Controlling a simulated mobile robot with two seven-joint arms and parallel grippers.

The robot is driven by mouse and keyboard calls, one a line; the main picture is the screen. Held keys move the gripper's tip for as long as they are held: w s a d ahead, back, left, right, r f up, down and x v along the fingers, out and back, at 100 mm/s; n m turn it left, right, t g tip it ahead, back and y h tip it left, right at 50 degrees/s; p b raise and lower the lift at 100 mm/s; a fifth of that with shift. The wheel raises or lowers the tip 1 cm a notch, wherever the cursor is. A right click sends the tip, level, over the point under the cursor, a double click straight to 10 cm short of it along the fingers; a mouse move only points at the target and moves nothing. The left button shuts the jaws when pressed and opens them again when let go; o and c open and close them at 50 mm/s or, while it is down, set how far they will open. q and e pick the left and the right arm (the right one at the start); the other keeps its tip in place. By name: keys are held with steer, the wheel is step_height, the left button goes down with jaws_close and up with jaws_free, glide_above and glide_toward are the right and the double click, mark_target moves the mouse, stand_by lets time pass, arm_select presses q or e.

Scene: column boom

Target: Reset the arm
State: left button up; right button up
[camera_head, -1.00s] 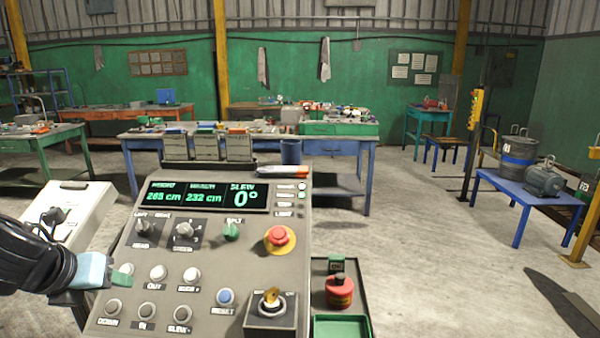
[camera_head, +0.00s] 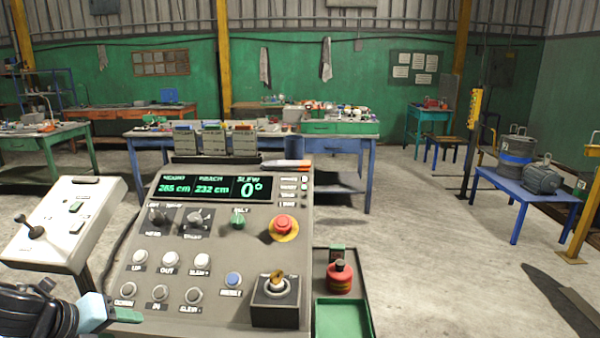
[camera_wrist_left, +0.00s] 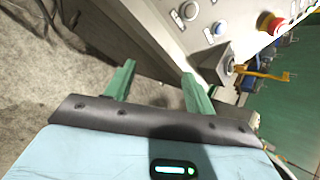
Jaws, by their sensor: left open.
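The grey control panel (camera_head: 200,235) stands in front of me. Its display (camera_head: 212,189) reads 265 cm, 232 cm and slew 0°. The blue reset button (camera_head: 233,279) sits low on the panel, right of the slew buttons. It also shows in the left wrist view (camera_wrist_left: 219,28), beyond the fingers. My left gripper (camera_head: 128,315) is at the panel's lower left corner, below the DOWN button (camera_head: 123,290) and left of the blue button. Its green fingers are apart with nothing between them in the left wrist view (camera_wrist_left: 157,75). My right gripper is not in view.
A red emergency stop (camera_head: 283,224) and a key switch (camera_head: 276,284) are on the panel's right side. A white joystick box (camera_head: 62,222) stands left of the panel. A red can (camera_head: 339,276) and green tray (camera_head: 341,318) are at right. Open floor lies further right.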

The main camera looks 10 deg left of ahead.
arm_select(q)
steer(key=s+d+f+n+h, duration=0.1)
steer(key=s+d+f+n, duration=0.2)
steer(key=f, duration=0.4)
steer(key=s+d+f+n+t, duration=0.1)
steer(key=s+f+n, duration=0.3)
steer(key=f+n, duration=0.25)
steer(key=s+d+f+n+h, duration=0.1)
steer(key=s+d+f+n, duration=0.2)
steer(key=f, duration=0.5)
steer(key=s+d+f+n+y, duration=0.2)
steer(key=s+d+f+n, duration=0.8)
steer(key=s+d+n, duration=0.2)
steer(key=shift+s+d+f+n, duration=0.3)
steer(key=shift+d+n, duration=0.35)
steer(key=shift+n, duration=0.2)
